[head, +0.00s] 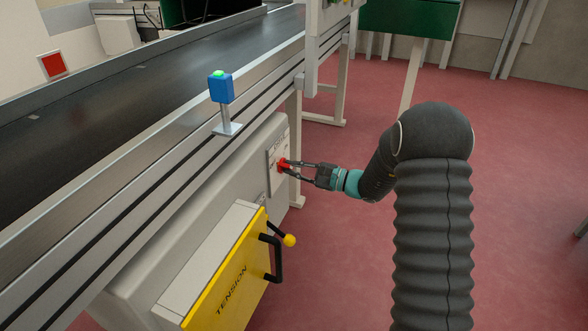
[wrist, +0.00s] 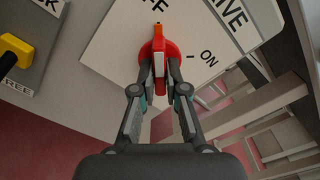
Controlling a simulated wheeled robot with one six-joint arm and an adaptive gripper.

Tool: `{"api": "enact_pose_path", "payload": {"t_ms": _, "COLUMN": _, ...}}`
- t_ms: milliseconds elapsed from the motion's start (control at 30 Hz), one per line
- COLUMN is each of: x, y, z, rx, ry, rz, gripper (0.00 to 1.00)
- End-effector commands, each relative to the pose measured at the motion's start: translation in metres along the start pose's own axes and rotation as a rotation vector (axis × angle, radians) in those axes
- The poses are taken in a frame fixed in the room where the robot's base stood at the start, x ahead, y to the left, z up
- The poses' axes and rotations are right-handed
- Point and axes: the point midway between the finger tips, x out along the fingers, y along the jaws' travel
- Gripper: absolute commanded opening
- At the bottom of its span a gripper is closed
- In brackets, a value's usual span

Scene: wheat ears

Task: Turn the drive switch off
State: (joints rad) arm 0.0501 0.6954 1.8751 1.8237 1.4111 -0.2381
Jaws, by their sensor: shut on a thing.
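The drive switch is a red rotary knob (wrist: 160,47) on a white plate (wrist: 109,51) in the wrist view, beside partly cut-off lettering ending in "IVE". Its orange pointer tip points up in the picture, toward partly visible letters at the top edge, and away from the "ON" mark to the right. My gripper (wrist: 159,80) is shut on the knob's grip, one finger on each side. In the head view the red knob (head: 284,164) sits on the side of the conveyor housing, with my gripper (head: 290,167) reaching it from the right. The fingers partly hide it.
A yellow TENSION panel (head: 226,288) with a black handle and a yellow-ball lever (head: 289,240) stands nearer, below my gripper. A blue box with a green button (head: 221,87) stands on the conveyor rail. Red floor (head: 335,240) is clear to the right.

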Motion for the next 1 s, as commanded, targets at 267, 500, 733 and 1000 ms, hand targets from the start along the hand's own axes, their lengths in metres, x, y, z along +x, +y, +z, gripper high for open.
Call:
{"api": "enact_pose_path", "payload": {"t_ms": 267, "x": -0.0001, "y": -0.0002, "z": -0.0004, "rx": -0.014, "ry": 0.001, "rz": 0.0, "gripper": 0.0}}
{"api": "enact_pose_path", "payload": {"t_ms": 500, "x": -0.0001, "y": -0.0002, "z": -0.0004, "rx": -0.013, "ry": 0.001, "rz": 0.0, "gripper": 0.2}}
{"api": "enact_pose_path", "payload": {"t_ms": 733, "x": 0.0, "y": -0.0001, "z": -0.0002, "rx": -0.012, "ry": 0.0, "rz": 0.0, "gripper": 0.38}}
{"api": "enact_pose_path", "payload": {"t_ms": 1000, "x": -0.0089, "y": -0.0008, "z": -0.0006, "rx": -0.012, "ry": 0.001, "rz": -0.002, "gripper": 0.38}}
